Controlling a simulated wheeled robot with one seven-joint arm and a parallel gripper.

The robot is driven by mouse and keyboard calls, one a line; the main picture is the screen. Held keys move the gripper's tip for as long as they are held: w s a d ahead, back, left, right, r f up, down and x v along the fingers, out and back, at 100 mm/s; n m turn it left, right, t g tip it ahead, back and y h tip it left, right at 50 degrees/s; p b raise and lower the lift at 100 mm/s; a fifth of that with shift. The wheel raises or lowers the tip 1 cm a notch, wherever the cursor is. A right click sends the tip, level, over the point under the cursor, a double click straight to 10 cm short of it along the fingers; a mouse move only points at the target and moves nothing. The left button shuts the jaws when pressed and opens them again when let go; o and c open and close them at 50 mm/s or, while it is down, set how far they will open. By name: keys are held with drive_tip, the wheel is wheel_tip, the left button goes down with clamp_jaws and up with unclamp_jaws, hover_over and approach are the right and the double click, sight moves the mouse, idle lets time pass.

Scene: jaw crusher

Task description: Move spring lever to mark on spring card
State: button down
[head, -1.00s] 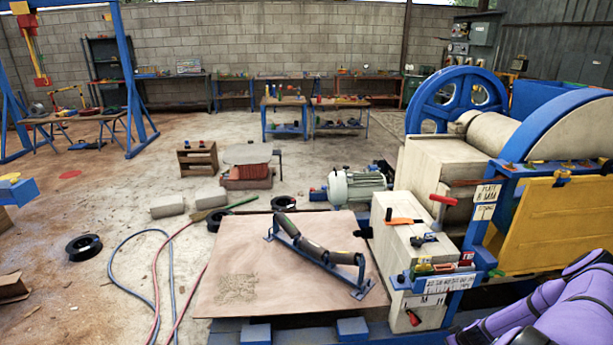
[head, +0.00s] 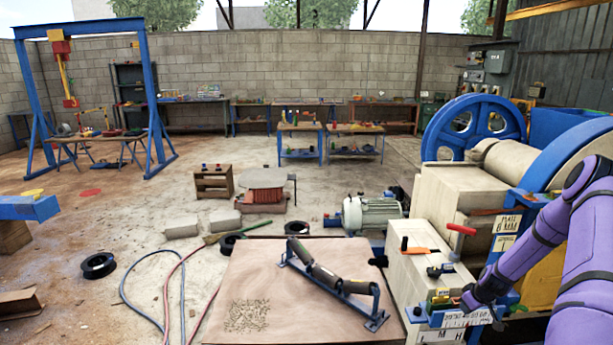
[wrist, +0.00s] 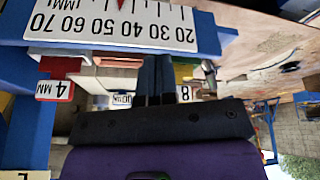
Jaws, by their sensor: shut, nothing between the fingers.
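My gripper (head: 468,300) is at the front of the pale crusher block, just above the ruled millimetre card (head: 467,318). In the wrist view its two dark fingers (wrist: 157,75) are together and empty, close to that card, which appears upside down with a red pointer (wrist: 120,4). A white card with the letters M and H (head: 440,336) shows below the ruled card, cut by the bottom edge of the head view; I take it as the spring card. The spring lever is not visible now, and its mark cannot be made out.
Labelled blocks stand by my fingers: a red one marked 4 MM (wrist: 55,90) and one marked 8 (wrist: 187,92). An orange-handled tool (head: 413,248) lies on the pale block (head: 420,270). A roller frame (head: 333,282) rests on the brown sheet (head: 260,270) to the left.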

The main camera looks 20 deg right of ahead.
drive_tip(key=w+a+r, duration=0.1)
drive_tip(key=a+r, duration=0.4)
drive_tip(key=r, duration=0.6)
drive_tip(key=w+a+r, duration=0.2)
drive_tip(key=a+r, duration=0.4)
drive_tip(key=r, duration=0.5)
drive_tip(key=w+a+r, duration=0.1)
drive_tip(key=a+r, duration=0.4)
drive_tip(key=r, duration=0.6)
drive_tip(key=s+a+r+h, duration=0.1)
drive_tip(key=s+a+r, duration=0.6)
drive_tip(key=a+r, duration=0.3)
drive_tip(key=s+a+r, duration=0.8)
drive_tip(key=a+r, duration=0.1)
drive_tip(key=r, duration=0.2)
drive_tip(key=s+a+r, duration=0.1)
drive_tip(key=s+a, duration=0.2)
drive_tip(key=s, duration=0.5)
drive_tip(key=s+a+r+m+t+y, duration=0.1)
drive_tip(key=s+a, duration=0.3)
drive_tip(key=s, duration=0.4)
drive_tip(key=shift+m, duration=0.3)
